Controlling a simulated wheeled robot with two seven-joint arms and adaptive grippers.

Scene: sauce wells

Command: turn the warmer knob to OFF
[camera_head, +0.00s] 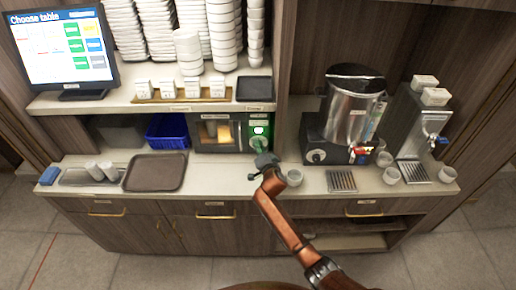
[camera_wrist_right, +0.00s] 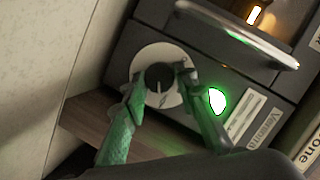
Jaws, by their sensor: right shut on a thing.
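The warmer (camera_head: 215,133) is a dark box under the shelf, with a warm-lit window and a green-lit right panel. Its black knob (camera_wrist_right: 158,76) sits on a pale round dial (camera_wrist_right: 152,57) in the right wrist view. A green light (camera_wrist_right: 217,101) glows beside the dial. My right gripper (camera_wrist_right: 163,83) is shut on the knob, one finger on each side, tinted green by the light. The dial's markings are too small to read. My left gripper is not in view.
A brown tray (camera_head: 155,172) lies on the counter at left, with a blue bin (camera_head: 166,133) behind it. A white cup (camera_head: 294,177) stands just right of my gripper. A steel urn (camera_head: 352,108) stands further right. The shelf (camera_head: 150,104) overhangs the warmer.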

